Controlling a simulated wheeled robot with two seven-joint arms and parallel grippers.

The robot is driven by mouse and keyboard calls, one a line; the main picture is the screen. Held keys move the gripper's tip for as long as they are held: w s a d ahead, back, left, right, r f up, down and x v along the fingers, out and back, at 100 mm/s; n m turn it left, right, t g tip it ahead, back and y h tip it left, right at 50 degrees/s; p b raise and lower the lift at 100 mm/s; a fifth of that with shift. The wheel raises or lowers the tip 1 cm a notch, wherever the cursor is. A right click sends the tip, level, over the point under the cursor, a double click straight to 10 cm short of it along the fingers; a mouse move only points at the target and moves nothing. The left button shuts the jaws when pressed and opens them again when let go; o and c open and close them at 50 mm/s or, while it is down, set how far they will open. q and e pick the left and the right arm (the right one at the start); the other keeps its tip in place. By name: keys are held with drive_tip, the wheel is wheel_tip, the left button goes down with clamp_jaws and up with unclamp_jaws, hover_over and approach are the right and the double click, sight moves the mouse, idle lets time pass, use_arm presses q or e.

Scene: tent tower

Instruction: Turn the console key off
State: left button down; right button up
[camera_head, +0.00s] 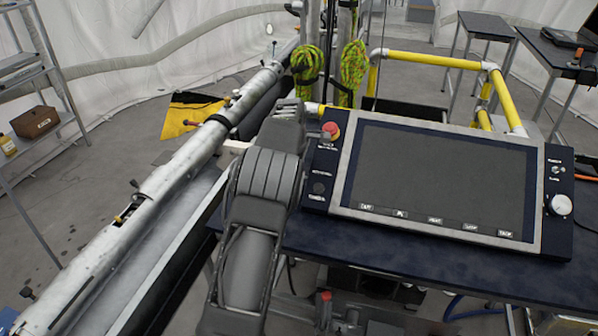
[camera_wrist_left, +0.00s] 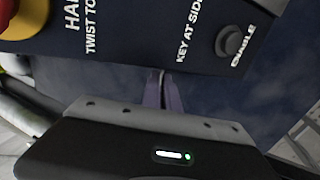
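The console (camera_head: 435,180) has a large dark screen in a grey frame, and it stands on a dark table. Its left panel carries a red stop button (camera_head: 331,130) and a dark round button (camera_head: 319,188). In the left wrist view the panel's label reads "KEY AT SIDE", beside the dark button (camera_wrist_left: 231,40). My left arm crosses in front of the console's left side in the head view. My left gripper (camera_wrist_left: 162,82) has its narrow fingers close together at the console's side edge. A thin pale sliver shows between them; I cannot tell whether it is the key. My right gripper is out of view.
A long metal tube (camera_head: 150,205) runs diagonally along the left of my arm. Yellow railings (camera_head: 435,61) stand behind the console. A silver knob (camera_head: 560,205) is on the console's right panel. The dark table (camera_head: 430,268) is clear in front of the console.

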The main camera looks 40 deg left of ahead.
use_arm(q)
drive_tip(key=shift+w+f+g+h, duration=0.15)
drive_tip(key=shift+g+h, duration=0.25)
drive_tip(key=shift+g, duration=0.7)
drive_tip(key=c, duration=1.6)
unclamp_jaws()
drive_tip(key=shift+r, duration=0.2)
